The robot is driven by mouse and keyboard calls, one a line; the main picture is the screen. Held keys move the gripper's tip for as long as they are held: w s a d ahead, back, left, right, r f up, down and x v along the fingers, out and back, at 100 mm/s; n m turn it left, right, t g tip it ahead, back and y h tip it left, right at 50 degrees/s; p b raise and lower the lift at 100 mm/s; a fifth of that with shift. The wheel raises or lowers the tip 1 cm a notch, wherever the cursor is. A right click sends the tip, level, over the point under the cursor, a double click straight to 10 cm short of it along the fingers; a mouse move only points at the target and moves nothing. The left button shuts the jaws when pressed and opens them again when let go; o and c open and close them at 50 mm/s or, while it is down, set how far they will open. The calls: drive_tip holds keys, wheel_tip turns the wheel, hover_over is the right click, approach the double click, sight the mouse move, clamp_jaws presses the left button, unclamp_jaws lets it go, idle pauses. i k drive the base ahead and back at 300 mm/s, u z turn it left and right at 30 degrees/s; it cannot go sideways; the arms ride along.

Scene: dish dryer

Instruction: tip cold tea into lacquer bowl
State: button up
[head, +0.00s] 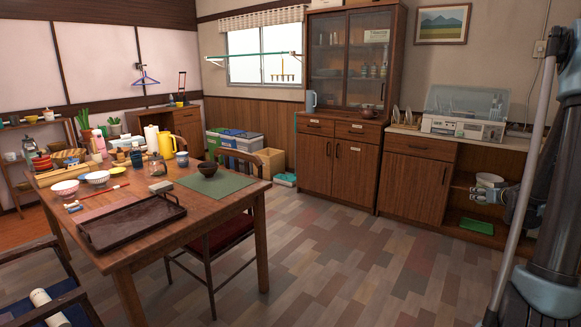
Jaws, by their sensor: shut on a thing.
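A dark brown bowl (208,170), which looks like the lacquer bowl, stands upright on a green mat (232,184) on the right of the wooden table (262,190). Its inside is too small to read. My gripper (487,196) is at the right, in front of the low cabinet's open shelf and far from the bowl. Its dark fingers are at a pale, rounded, cup-like thing (488,180) and appear shut on it. My arm hides part of this area. I cannot see any tea.
A dark tray (130,222) lies at the table's front. A small glass jar (158,168), a blue mug (182,159) and a yellow pot (166,145) stand near the bowl. A chair (215,245) is tucked against the table. The floor (345,255) between table and cabinets is clear.

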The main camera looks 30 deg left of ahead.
sight(209, 171)
drive_tip(key=u, duration=1.65)
drive_tip(key=i, duration=1)
